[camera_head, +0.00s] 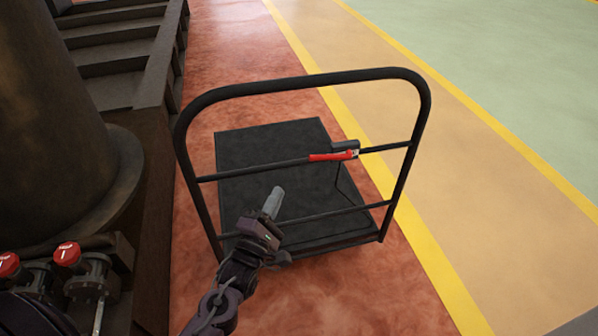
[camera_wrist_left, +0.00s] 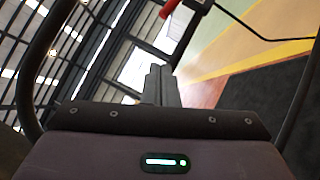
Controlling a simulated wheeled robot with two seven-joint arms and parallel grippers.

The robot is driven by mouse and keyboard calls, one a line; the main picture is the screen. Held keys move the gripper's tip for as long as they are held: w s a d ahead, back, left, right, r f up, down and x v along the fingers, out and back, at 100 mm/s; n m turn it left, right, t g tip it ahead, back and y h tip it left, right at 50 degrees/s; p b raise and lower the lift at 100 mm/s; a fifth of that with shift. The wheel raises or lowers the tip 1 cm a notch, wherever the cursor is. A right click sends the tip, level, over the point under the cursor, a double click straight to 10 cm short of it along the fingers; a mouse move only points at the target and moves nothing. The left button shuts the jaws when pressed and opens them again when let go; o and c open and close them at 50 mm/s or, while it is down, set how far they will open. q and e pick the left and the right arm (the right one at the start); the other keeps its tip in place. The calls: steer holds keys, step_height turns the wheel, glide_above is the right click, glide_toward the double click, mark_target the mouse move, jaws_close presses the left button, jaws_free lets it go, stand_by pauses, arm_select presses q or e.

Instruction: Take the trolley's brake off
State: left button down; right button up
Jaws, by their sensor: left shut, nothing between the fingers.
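The trolley has a black flat deck (camera_head: 270,150) and a black tubular push frame (camera_head: 300,84) with two crossbars. A red brake lever (camera_head: 333,156) lies along the upper crossbar, beside a small dark housing with a cable running down. My left gripper (camera_head: 275,200) is shut and empty, in front of the frame, below and left of the red lever and apart from it. In the left wrist view the shut fingers (camera_wrist_left: 161,85) point ahead, and part of the red lever (camera_wrist_left: 169,8) shows at the top edge. My right gripper is out of view.
A large dark cylindrical vessel (camera_head: 50,120) and a dark metal structure (camera_head: 155,150) stand at the left. Red-capped valves (camera_head: 67,254) sit at the lower left. The floor right of the trolley is open, with yellow lines (camera_head: 440,270).

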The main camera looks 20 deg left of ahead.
arm_select(q)
steer(key=w+d+r, duration=0.3)
steer(key=w, duration=0.4)
steer(key=shift+w+b, duration=0.35)
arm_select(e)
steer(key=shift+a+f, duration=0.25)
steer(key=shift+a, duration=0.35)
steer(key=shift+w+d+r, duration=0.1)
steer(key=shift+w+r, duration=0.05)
